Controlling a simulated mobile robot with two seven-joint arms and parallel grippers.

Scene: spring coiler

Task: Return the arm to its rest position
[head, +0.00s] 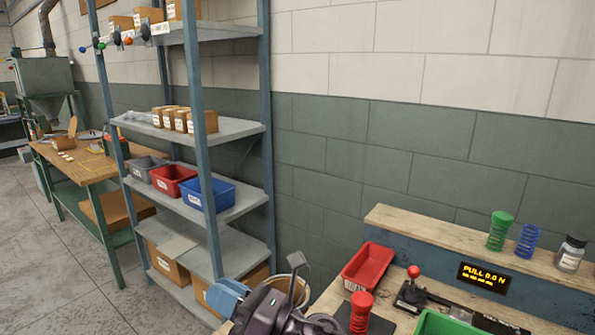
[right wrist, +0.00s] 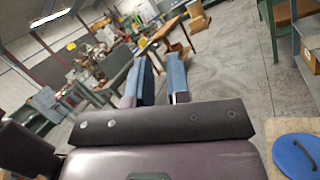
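My right gripper (head: 228,298) is at the bottom of the head view, left of the workbench (head: 375,265), with its blue fingers pointing left. In the right wrist view its two blue fingers (right wrist: 162,82) stand a little apart with nothing between them. It points out over the grey floor and touches nothing that I can see. My dark wrist is behind it. My left gripper is not in view.
The bench holds a red bin (head: 368,267), a red coil (head: 361,313), a red-knobbed lever (head: 413,272), a green bin (head: 440,323) and a display (head: 484,277). Green (head: 499,231) and blue (head: 528,241) coils and a bottle (head: 571,254) stand behind. A shelf rack (head: 203,150) stands left.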

